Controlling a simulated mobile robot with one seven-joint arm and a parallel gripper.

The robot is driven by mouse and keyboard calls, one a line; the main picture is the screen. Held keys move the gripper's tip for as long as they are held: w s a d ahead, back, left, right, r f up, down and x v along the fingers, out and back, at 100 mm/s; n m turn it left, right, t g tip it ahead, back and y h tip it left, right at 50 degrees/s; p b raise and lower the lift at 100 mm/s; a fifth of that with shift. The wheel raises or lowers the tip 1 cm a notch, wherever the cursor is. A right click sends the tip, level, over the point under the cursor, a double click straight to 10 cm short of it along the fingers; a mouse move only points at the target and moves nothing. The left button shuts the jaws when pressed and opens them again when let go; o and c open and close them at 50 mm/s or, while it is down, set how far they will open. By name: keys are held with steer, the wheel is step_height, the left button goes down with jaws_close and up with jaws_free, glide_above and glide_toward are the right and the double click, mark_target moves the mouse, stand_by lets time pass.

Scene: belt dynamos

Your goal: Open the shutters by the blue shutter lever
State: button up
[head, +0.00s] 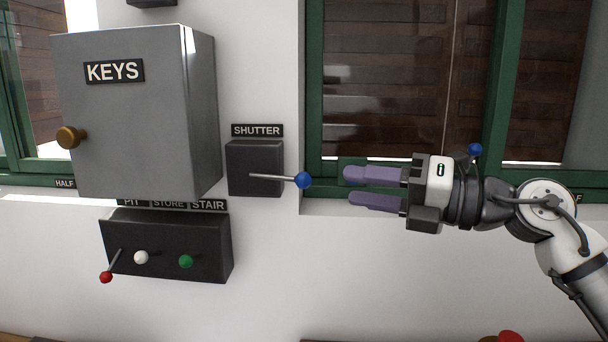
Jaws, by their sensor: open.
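The shutter lever is a thin metal rod with a blue ball knob (304,180). It sticks out to the right from a dark box (247,166) under a SHUTTER label (257,130). My gripper (350,187) comes in from the right with its two purple fingers apart. The fingertips point left, a short way right of the blue knob, with nothing seen between them. Brown slatted shutters (385,85) show behind the glass of the green-framed window and look closed.
A grey KEYS cabinet (130,130) with a brass knob stands out from the wall at left. Below it is a switch box (165,262) with red, white and green knobs. Another blue knob (475,149) shows behind my gripper. The white wall below the lever is clear.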

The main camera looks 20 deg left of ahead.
mark_target(304, 177)
steer(key=a+p, duration=0.1)
steer(key=a, duration=0.2)
steer(key=a+p, duration=0.1)
steer(key=a, duration=0.2)
steer(key=a+p, duration=0.1)
steer(key=a, duration=0.2)
steer(key=shift+w+a, duration=0.35)
steer(key=shift+w, duration=0.05)
steer(key=shift+c, duration=0.3)
jaws_close()
